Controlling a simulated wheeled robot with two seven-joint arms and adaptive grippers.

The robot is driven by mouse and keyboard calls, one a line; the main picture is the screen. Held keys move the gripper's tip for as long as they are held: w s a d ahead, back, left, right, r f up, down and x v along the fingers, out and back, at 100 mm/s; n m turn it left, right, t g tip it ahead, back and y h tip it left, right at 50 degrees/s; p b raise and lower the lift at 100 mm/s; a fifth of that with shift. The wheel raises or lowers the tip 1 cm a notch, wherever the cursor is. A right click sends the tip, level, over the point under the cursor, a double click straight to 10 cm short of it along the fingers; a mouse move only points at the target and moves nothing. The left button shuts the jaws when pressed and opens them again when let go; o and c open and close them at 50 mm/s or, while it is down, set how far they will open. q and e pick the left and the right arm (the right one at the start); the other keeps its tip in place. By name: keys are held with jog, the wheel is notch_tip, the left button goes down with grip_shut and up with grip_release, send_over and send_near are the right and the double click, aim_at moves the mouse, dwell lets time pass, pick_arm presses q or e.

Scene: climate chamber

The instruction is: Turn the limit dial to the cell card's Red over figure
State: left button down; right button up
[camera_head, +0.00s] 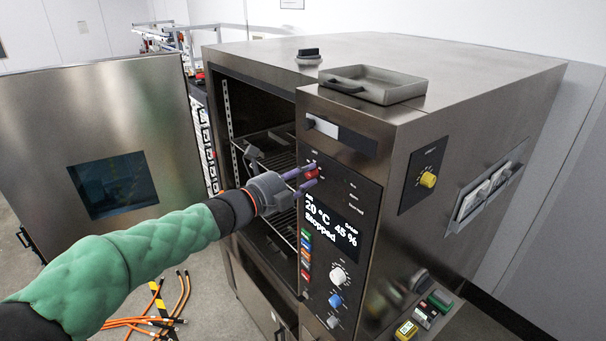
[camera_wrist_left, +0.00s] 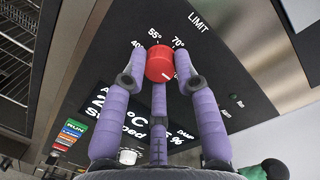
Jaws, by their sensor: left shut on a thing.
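The red limit dial (camera_wrist_left: 160,63) sits on the dark control panel under the word LIMIT, with 40°, 55° and 70° printed around it. It also shows in the head view (camera_head: 311,174). My left gripper (camera_head: 307,178) is shut on this dial. In the left wrist view its purple fingers (camera_wrist_left: 160,76) are around the dial's sides and lower edge. A small pale mark shows low on the dial, but I cannot tell its exact setting. Cards in a holder (camera_head: 486,194) hang on the chamber's right side; their writing is too small to read. My right gripper is not in view.
The display (camera_head: 330,222) reads 20 °C, 45 % and Stopped. Coloured buttons, a white knob (camera_head: 338,276) and a blue knob (camera_head: 335,300) sit below. A yellow knob (camera_head: 428,180) is on the side wall. The chamber door (camera_head: 110,150) stands open at left. A tray (camera_head: 374,84) lies on top.

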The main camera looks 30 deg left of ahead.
pick_arm(q)
jog(key=n+p, duration=0.2)
jog(key=n, duration=0.2)
jog(key=shift+p, duration=0.3)
jog(key=shift+n+g+p, duration=0.4)
jog(key=shift+n+p, duration=0.9)
jog(key=shift+n, duration=0.4)
jog(key=c, duration=0.9)
grip_release()
jog(key=shift+d+r, duration=0.1)
jog(key=shift+c, duration=0.2)
